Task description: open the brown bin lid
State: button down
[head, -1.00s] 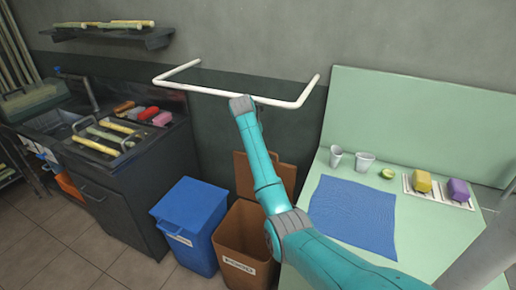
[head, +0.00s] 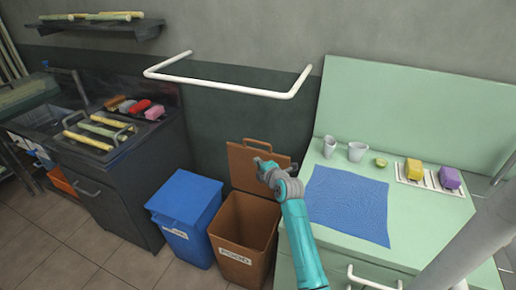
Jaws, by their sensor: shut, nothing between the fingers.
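The brown bin (head: 243,240) stands on the floor between the blue bin and the green counter. Its mouth is uncovered and the inside shows. My gripper (head: 261,163) is shut and empty. My wrist hides part of the lid's right side.
A blue bin (head: 188,215) with its lid down stands just left. The green counter (head: 423,215) with a blue cloth (head: 348,205) and cups is on the right. A white rail (head: 228,85) juts from the wall above. Floor is free in front of the blue bin.

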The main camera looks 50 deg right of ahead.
jog(key=s+r+m+t+h, duration=0.1)
jog(key=s+m, duration=0.1)
jog(key=s, duration=0.2)
send_near(251, 142)
jog(key=w, duration=0.3)
jog(key=shift+w+d+f, duration=0.15)
jog(key=shift+d+f, duration=0.05)
jog(key=shift+d, duration=0.3)
jog(key=shift+w+d+f, duration=0.2)
jog(key=shift+d, duration=0.35)
jog(key=shift+w+d+f, duration=0.15)
jog(key=shift+d+f, duration=0.05)
jog(key=shift+d, duration=0.3)
jog(key=w+d+m+g+y, duration=0.1)
jog(key=w+d, duration=0.1)
jog(key=d, duration=0.5)
jog(key=shift+w+d+m, duration=0.2)
jog(key=shift+w+m, duration=0.1)
jog(key=shift+w, duration=0.05)
jog(key=shift+r, duration=0.1)
